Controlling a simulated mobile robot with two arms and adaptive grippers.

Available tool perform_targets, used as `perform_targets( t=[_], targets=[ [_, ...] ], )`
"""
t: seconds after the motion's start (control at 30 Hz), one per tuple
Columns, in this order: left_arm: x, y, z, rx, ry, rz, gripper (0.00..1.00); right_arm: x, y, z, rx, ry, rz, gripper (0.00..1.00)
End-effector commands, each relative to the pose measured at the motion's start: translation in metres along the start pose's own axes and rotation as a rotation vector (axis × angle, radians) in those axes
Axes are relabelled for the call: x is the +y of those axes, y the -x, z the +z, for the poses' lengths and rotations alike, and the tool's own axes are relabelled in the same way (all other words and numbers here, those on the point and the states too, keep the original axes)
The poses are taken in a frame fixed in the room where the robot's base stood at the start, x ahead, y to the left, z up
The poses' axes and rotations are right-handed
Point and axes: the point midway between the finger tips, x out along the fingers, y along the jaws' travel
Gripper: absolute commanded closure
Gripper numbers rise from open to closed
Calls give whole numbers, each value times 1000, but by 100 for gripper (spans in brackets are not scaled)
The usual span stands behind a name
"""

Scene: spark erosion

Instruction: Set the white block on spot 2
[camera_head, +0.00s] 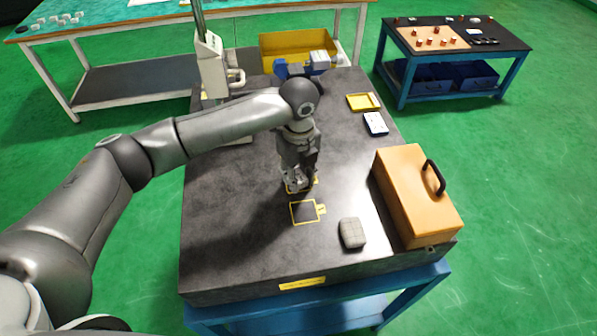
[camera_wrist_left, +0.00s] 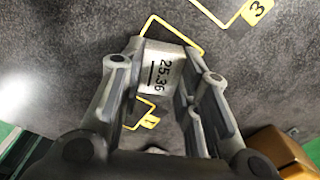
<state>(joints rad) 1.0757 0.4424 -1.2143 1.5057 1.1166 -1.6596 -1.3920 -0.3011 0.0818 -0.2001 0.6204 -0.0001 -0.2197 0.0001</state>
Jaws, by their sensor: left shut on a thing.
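My left gripper (camera_wrist_left: 170,62) is shut on the white block (camera_wrist_left: 162,72), a pale block marked "25.36", low over the stone plate (camera_head: 235,215). In the head view my left gripper (camera_head: 298,185) hides most of the block. A yellow outline (camera_wrist_left: 178,32) shows beside the block in the wrist view; its number is hidden, and I cannot tell whether the block touches the plate. The spot marked 3 (camera_wrist_left: 256,10) lies at the top of the wrist view, the spot marked 1 (camera_wrist_left: 149,121) at the lower left. An empty yellow-outlined square (camera_head: 305,212) lies just in front of my gripper. My right gripper is out of view.
An orange case (camera_head: 405,190) with a black handle stands on the plate's right side. A grey rounded object (camera_head: 352,233) lies near the front. A yellow tray (camera_head: 363,102), a white card-like item (camera_head: 376,123) and a gauge stand (camera_head: 210,65) are farther back. The plate's left front is clear.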

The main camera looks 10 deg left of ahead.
Motion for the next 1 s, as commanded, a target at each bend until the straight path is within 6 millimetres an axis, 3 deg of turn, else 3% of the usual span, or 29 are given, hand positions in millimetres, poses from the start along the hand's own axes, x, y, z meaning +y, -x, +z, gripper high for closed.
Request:
perform_targets(
  t=[0.23,0.27,0.4,0.77,0.87,1.0],
  targets=[
    [0,-2,0,0,0,-1,100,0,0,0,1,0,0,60],
    [0,-2,0,0,0,-1,67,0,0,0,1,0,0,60],
    [0,-2,0,0,0,-1,49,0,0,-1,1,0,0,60],
    [0,0,0,-1,0,-1,48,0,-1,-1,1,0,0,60],
    [-1,9,0,-1,1,-3,48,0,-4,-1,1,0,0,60],
    [-2,34,1,-2,1,-5,48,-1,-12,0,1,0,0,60]
  ],
)
